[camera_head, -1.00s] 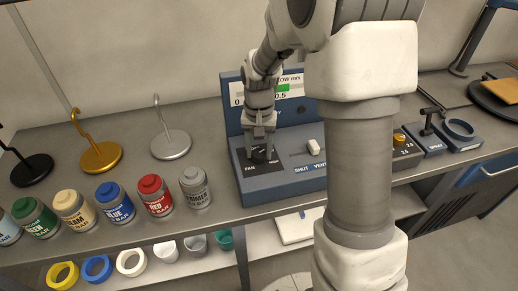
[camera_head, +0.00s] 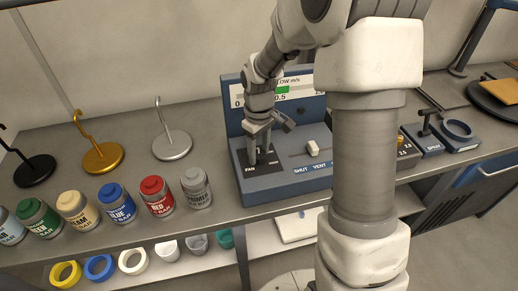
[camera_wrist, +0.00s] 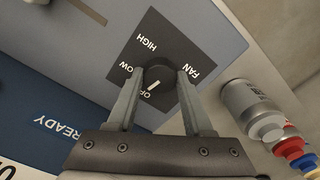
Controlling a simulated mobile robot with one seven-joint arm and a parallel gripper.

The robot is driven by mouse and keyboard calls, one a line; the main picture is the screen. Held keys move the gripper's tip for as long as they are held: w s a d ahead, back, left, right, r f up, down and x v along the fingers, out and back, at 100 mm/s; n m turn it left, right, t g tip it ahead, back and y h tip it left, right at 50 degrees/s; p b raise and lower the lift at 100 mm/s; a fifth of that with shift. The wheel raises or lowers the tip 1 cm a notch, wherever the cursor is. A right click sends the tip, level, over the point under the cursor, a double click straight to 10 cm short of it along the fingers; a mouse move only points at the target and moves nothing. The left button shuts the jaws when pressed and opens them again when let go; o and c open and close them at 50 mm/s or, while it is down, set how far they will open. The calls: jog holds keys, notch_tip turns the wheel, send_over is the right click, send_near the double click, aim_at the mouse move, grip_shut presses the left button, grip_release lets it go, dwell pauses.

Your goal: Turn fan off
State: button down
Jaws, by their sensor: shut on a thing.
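The fan knob (camera_wrist: 158,70) is a round dark knob on a black plate (camera_wrist: 143,42) marked OFF, LOW, HIGH and FAN. In the wrist view its white pointer line is at the OFF mark. My gripper (camera_wrist: 160,74) has a finger on each side of the knob and is shut on it. In the head view my gripper (camera_head: 260,158) reaches down onto the black plate at the left of the blue control panel (camera_head: 285,184), and its fingers mostly hide the knob.
A white slider (camera_head: 312,148) sits right of the plate, by the SHUT and VENT labels. An airflow gauge (camera_head: 297,88) with a green bar stands behind. Several paint jars, including a grey primer jar (camera_head: 196,188), stand left of the panel. Hooked stands (camera_head: 172,146) are behind them.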

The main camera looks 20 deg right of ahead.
aim_at(259, 154)
jog(key=shift+n+p, duration=0.3)
jog(key=shift+n, duration=0.8)
jog(key=shift+c, duration=1.5)
grip_release()
notch_tip(259, 154, up, 18)
jog(key=p, duration=0.1)
jog(key=shift+f, duration=0.25)
